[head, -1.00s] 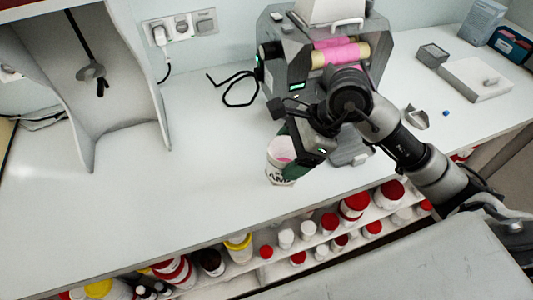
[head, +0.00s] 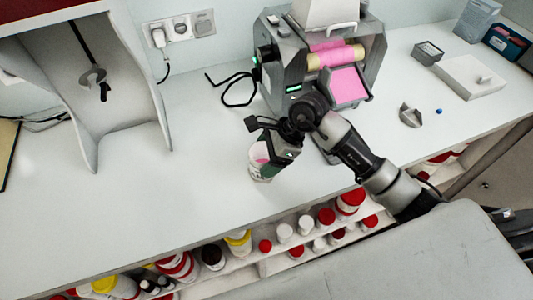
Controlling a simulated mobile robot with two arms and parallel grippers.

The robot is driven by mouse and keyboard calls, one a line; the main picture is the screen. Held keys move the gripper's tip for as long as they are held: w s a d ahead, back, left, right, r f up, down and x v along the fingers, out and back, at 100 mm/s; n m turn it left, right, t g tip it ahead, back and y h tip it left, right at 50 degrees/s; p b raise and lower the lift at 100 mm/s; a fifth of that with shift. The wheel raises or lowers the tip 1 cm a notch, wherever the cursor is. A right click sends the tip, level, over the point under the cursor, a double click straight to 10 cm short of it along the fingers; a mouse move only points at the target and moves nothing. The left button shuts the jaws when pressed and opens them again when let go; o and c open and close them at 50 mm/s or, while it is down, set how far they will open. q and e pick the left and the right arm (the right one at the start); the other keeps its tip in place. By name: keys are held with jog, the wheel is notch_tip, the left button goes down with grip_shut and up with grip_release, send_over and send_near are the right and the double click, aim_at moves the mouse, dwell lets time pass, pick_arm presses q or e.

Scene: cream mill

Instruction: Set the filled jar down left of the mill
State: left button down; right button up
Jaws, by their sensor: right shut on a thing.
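The jar (head: 259,165) is white with dark print and pink cream inside. My right gripper (head: 265,158) is shut on its rim side and partly hides it. The jar is upright, over the counter just left of and in front of the mill; I cannot tell whether its base touches the counter. The mill (head: 275,62) is a grey machine with a pink-coated roller (head: 336,56) and a pink sloping plate (head: 348,87). My left gripper is out of view.
The white counter (head: 190,140) is clear left of the jar. A black cable (head: 236,103) lies behind. A grey scoop-like piece (head: 410,116), a blue bead (head: 438,111) and a white scale-like box (head: 468,77) are at right. A shelf below the front edge holds several jars and bottles.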

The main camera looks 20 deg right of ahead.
jog(key=shift+f, duration=0.15)
jog(key=o, duration=0.9)
jog(key=shift+r, duration=0.3)
jog(key=shift+b+v, duration=1.2)
jog(key=shift+v, duration=4.75)
